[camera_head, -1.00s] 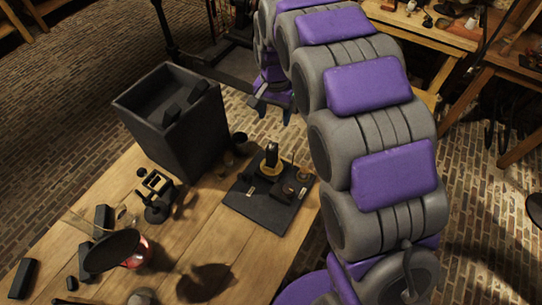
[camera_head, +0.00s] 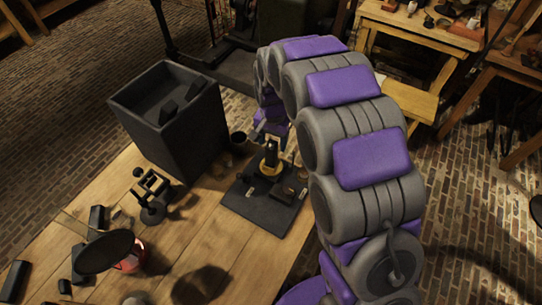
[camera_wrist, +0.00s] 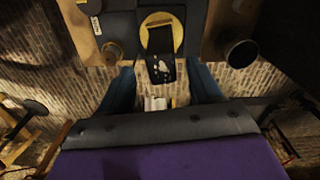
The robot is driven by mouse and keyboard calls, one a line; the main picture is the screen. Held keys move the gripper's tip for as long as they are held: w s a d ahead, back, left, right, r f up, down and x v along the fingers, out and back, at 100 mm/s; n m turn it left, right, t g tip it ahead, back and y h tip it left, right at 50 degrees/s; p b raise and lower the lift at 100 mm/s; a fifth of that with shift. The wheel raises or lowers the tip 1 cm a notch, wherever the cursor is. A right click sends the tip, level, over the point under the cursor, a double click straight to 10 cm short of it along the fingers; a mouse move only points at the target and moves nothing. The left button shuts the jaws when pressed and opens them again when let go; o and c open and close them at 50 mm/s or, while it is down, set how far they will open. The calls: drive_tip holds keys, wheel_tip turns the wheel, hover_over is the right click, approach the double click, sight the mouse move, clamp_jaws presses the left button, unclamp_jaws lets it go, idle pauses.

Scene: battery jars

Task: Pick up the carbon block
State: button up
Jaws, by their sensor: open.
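An upright black block (camera_head: 271,152), which looks like the carbon block, stands in a brass ring (camera_head: 271,167) on a dark square base plate (camera_head: 243,204). In the wrist view, the black block (camera_wrist: 160,42) shows against the round brass disc (camera_wrist: 177,20), with pale marks near its end. My gripper (camera_head: 268,130) is just behind and above the block in the head view. In the wrist view, my gripper (camera_wrist: 163,90) is open and empty, with a blue finger on each side. The block's end lies near the gap between the fingers; I cannot tell whether it is inside.
A tall dark open box (camera_head: 180,130) stands behind left on the wooden table (camera_head: 205,240). A small black cup (camera_head: 238,138) is beside the plate. A black clamp-like stand (camera_head: 150,195), a dark disc (camera_head: 104,252) and several black blocks (camera_head: 15,278) occupy the left.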

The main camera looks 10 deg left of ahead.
sight(271, 156)
drive_tip(key=f, duration=0.2)
drive_tip(key=f+b, duration=0.1)
drive_tip(key=f, duration=0.1)
drive_tip(key=shift+s+a+f, duration=0.1)
drive_tip(key=shift+a+f, duration=0.1)
drive_tip(key=shift+c, duration=0.5)
clamp_jaws()
drive_tip(key=shift+r, duration=0.15)
